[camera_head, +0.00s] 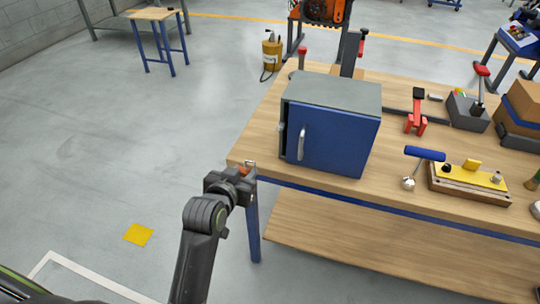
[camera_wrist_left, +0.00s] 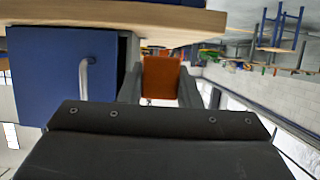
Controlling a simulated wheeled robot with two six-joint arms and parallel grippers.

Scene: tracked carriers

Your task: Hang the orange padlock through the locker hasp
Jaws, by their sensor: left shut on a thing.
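My left gripper (camera_head: 243,174) is shut on the orange padlock (camera_head: 245,169), at the front left corner of the workbench. In the left wrist view the padlock's orange body (camera_wrist_left: 160,78) sits between the two fingers of the left gripper (camera_wrist_left: 158,88). A bit of metal shackle shows beside the padlock in the head view. The locker (camera_head: 332,92), grey with a blue door, stands on the bench to the right of the gripper, apart from the padlock. A small light metal piece, perhaps the hasp (camera_head: 281,134), shows at the locker's left side; its opening is too small to make out.
The wooden workbench (camera_head: 400,183) carries a red clamp (camera_head: 416,118), a yellow-topped fixture (camera_head: 468,178) and a blue-handled tool (camera_head: 425,153) right of the locker. The locker door has an upright handle (camera_head: 301,142). Floor left of the bench is open.

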